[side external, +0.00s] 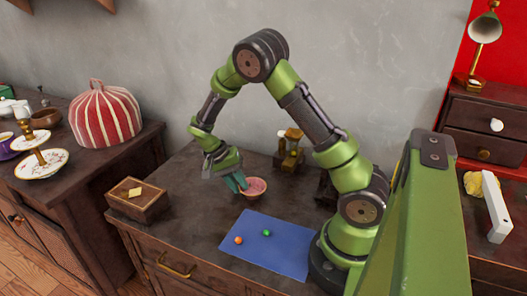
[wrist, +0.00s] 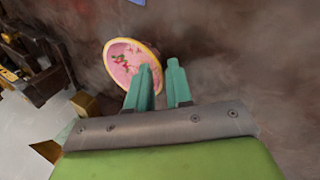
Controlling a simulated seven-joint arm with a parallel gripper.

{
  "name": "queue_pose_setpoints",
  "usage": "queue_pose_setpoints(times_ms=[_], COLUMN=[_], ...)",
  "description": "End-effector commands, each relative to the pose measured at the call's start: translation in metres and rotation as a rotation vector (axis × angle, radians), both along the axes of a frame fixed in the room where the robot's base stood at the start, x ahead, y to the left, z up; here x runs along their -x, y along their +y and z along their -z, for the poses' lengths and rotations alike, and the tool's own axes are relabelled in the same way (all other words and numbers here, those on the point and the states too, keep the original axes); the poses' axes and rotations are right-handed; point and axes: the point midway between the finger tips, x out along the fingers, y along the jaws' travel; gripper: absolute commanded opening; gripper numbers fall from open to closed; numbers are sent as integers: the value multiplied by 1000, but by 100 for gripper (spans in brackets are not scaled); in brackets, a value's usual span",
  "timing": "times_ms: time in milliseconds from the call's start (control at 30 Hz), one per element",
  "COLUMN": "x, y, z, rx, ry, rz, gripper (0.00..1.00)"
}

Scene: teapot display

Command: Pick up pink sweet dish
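The pink sweet dish (side external: 258,185) is a small round bowl with a tan rim, on the dark cabinet top. In the wrist view the dish (wrist: 118,60) shows its pink inside with a small red and green pattern. My gripper (side external: 238,183) points down at the dish's left side in the side view. In the wrist view my gripper (wrist: 160,66) has its two teal fingers apart. The left finger covers part of the dish, and a bit of rim shows in the gap. I cannot tell whether the fingers touch it.
A blue mat (side external: 268,250) holds an orange ball (side external: 239,240) and a green ball (side external: 266,233). A wooden box (side external: 137,200) sits at the cabinet's left. A small brass and wood device (side external: 289,150) stands behind the dish. A striped domed cover (side external: 104,115) is on the left cabinet.

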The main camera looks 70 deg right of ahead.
Motion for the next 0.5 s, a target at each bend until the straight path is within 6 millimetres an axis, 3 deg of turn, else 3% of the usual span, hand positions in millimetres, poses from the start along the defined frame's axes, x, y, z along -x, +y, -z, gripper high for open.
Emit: queue_pose_setpoints(times_ms=[267, 400, 500], x=[2, 2, 2], y=[-1, -1, -1], z=[4, 4, 3], rx=[0, 0, 0], ry=[-1, -1, -1], rz=[1, 1, 1], gripper=[20, 0, 0])
